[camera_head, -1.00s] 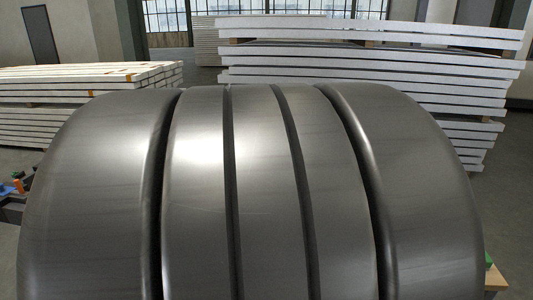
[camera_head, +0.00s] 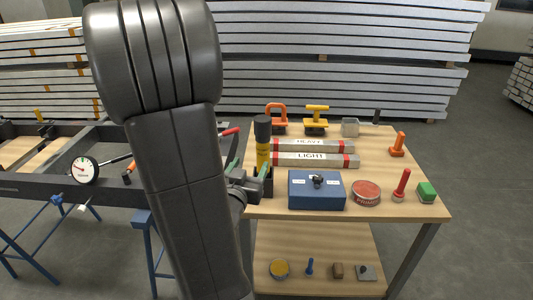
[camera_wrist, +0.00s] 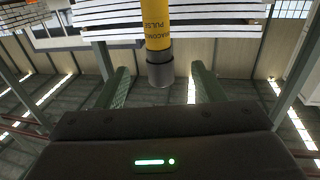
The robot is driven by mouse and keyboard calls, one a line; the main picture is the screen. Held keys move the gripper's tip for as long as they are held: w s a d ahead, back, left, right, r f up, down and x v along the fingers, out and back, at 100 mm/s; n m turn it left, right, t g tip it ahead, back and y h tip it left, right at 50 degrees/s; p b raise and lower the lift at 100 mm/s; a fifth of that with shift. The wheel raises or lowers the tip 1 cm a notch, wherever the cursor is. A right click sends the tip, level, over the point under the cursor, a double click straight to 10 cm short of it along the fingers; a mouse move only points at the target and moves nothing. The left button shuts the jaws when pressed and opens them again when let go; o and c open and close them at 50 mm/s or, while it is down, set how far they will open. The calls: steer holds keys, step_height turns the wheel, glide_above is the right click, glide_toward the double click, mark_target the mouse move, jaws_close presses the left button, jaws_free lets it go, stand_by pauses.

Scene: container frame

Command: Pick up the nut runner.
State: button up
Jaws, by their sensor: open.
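The nut runner (camera_head: 263,150) is a yellow cylinder with a black top. It stands upright in a dark holder (camera_head: 263,186) at the left edge of the wooden bench. My gripper (camera_head: 251,167) is open at its left side, with the green fingers pointing toward it. In the wrist view the nut runner (camera_wrist: 156,33) appears upside down, lined up with the gap between the open fingers (camera_wrist: 161,72). I cannot tell how deep it lies between them. My arm hides part of the gripper in the head view.
The bench (camera_head: 410,205) also holds bars marked HEAVY (camera_head: 312,146) and LIGHT (camera_head: 315,160), a blue box (camera_head: 317,190), a red tin (camera_head: 366,193) and orange and yellow handled tools. A dark frame with a dial gauge (camera_head: 84,170) stands left. Stacked beams are behind.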

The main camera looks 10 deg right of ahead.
mark_target(261, 144)
steer(key=p+x, duration=0.1)
steer(key=x, duration=0.6)
steer(key=shift+w+d, duration=0.15)
steer(key=shift+w, duration=0.15)
steer(key=shift+p+x, duration=0.6)
steer(key=shift+x, duration=2.05)
steer(key=shift+s+d, duration=0.1)
steer(key=shift+d, duration=0.05)
steer(key=c, duration=1.2)
steer(key=shift+r, duration=0.1)
jaws_close()
steer(key=shift+r, duration=0.1)
